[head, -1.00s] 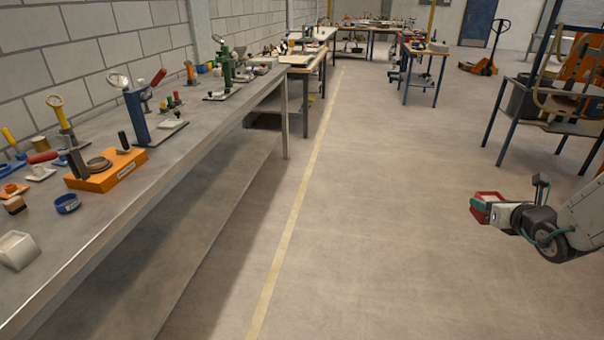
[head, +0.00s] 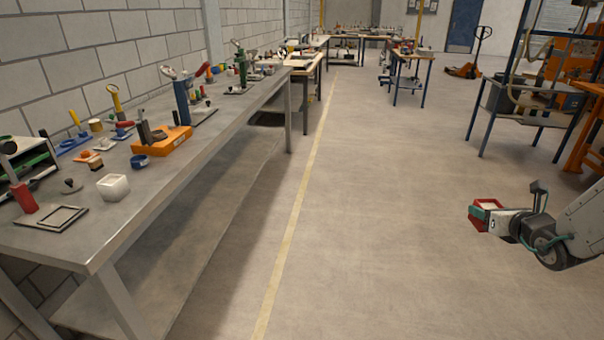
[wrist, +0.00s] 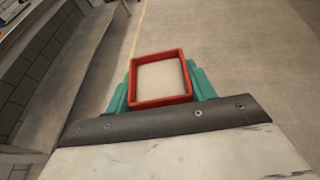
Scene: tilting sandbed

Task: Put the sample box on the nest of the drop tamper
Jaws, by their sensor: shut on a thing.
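The sample box, a red open-topped box with pale fill, is in my gripper (head: 486,208), out over the floor at the right of the head view. The box (head: 478,217) shows level or nearly so. In the wrist view the box (wrist: 160,80) sits between the teal fingers, which are shut on it. On the bench at left, a red-handled device (head: 25,198) has a flat plate with a square frame (head: 52,216), which may be the drop tamper and its nest; I cannot tell for sure. My gripper is well away from it.
The long grey bench (head: 110,235) runs along the wall, with its near corner at lower left. The floor (head: 390,200) between bench and arm is clear.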

